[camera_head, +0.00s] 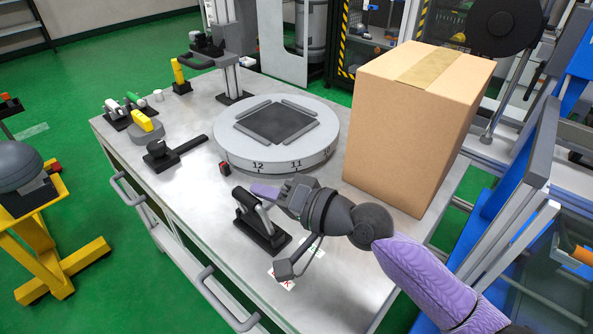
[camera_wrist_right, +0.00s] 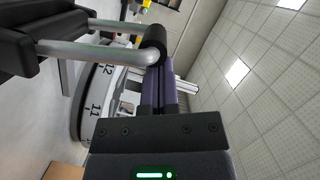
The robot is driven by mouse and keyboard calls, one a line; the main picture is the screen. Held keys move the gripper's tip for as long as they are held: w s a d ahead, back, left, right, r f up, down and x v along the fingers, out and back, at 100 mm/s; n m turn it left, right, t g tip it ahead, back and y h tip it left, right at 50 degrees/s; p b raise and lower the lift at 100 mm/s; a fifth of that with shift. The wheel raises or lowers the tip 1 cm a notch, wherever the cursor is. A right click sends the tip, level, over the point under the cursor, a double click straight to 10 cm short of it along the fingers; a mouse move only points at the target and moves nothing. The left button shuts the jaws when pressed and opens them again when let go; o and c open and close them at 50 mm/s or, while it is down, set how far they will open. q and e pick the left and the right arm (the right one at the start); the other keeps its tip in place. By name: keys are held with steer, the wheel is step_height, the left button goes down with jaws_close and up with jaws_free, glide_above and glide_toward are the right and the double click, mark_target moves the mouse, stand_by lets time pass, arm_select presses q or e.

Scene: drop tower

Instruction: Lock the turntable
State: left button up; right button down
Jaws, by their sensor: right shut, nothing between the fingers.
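The turntable (camera_head: 232,150) is a round light-grey disc with a dark square pad, on the metal table. The numbers 12 and 11 show on its rim, which also appears in the wrist view (camera_wrist_right: 88,120). In front of it stands a toggle clamp (camera_head: 262,235) with a black base and metal lever. The wrist view shows its metal bars and black handle grip (camera_wrist_right: 153,40) close up. My right gripper (camera_head: 263,190) is shut and empty, its purple fingers (camera_wrist_right: 158,88) right at the handle grip. I cannot tell whether they touch. My left gripper is out of view.
A large cardboard box (camera_head: 405,130) stands right of the turntable. A small red-and-black block (camera_head: 224,168) sits at the turntable's front left. A black lever device (camera_head: 165,155) and a yellow-topped item (camera_head: 143,122) lie left. A stand (camera_head: 232,75) rises behind.

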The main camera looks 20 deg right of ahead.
mark_target(252, 209)
steer(key=shift+s+a+r+n+p, duration=0.2)
steer(key=shift+s+a+n+p, duration=0.2)
steer(key=shift+a+n+p, duration=0.25)
steer(key=shift+s+a+f+n+h+p, duration=0.2)
steer(key=shift+a+n+h+p, duration=0.1)
steer(key=shift+n+p, duration=0.2)
steer(key=shift+s+a+f+p, duration=0.2)
steer(key=shift+a+p, duration=0.1)
steer(key=shift+p, duration=0.1)
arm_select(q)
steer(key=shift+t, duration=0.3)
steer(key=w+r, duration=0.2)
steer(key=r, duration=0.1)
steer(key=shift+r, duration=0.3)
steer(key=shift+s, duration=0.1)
arm_select(e)
steer(key=shift+s+a, duration=0.1)
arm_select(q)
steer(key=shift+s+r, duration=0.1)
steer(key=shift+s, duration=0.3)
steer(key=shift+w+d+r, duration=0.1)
